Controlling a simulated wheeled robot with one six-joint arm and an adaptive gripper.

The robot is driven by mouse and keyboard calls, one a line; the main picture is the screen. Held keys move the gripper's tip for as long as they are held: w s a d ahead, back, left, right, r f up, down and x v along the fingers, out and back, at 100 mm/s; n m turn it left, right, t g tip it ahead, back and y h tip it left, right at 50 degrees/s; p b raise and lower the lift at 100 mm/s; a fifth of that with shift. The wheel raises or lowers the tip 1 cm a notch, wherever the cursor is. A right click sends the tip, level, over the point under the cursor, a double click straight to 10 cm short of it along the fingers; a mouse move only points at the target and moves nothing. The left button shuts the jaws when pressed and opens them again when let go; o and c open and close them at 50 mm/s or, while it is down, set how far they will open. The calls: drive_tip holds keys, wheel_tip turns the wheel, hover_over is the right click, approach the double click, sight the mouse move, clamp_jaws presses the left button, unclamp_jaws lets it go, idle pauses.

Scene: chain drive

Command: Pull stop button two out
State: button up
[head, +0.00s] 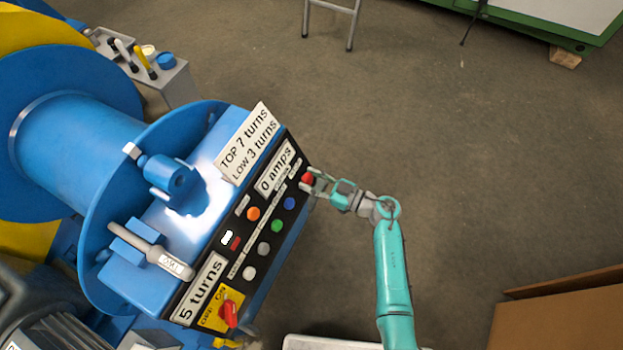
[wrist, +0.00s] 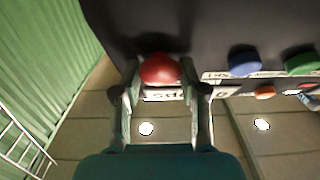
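A red round button (head: 307,178), seemingly the stop button, sits at the upper right end of the black control panel (head: 226,264). In the wrist view, the red button (wrist: 159,69) shows between the fingertips of my gripper (wrist: 160,75). One finger lies along each side, both appearing to touch the button's edge. In the head view, my gripper (head: 314,181) reaches the button from the right. I cannot read a label marking it as number two. A red rotary switch (head: 229,314) on a yellow plate is at the panel's lower end, away from my gripper.
Blue (head: 289,203), green (head: 276,225), orange (head: 253,213) and grey buttons sit nearby on the panel. A big blue drum (head: 80,140) stands left. A cardboard box (head: 560,315) is at lower right.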

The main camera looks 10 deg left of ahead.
clamp_jaws()
drive_tip(key=shift+s+d+r, duration=0.15)
drive_tip(key=shift+d+r, duration=0.1)
drive_tip(key=shift+d, duration=0.25)
drive_tip(key=o, duration=0.7)
unclamp_jaws()
drive_tip(key=shift+r, duration=0.1)
drive_tip(key=shift+d, duration=0.1)
drive_tip(key=v, duration=1.2)
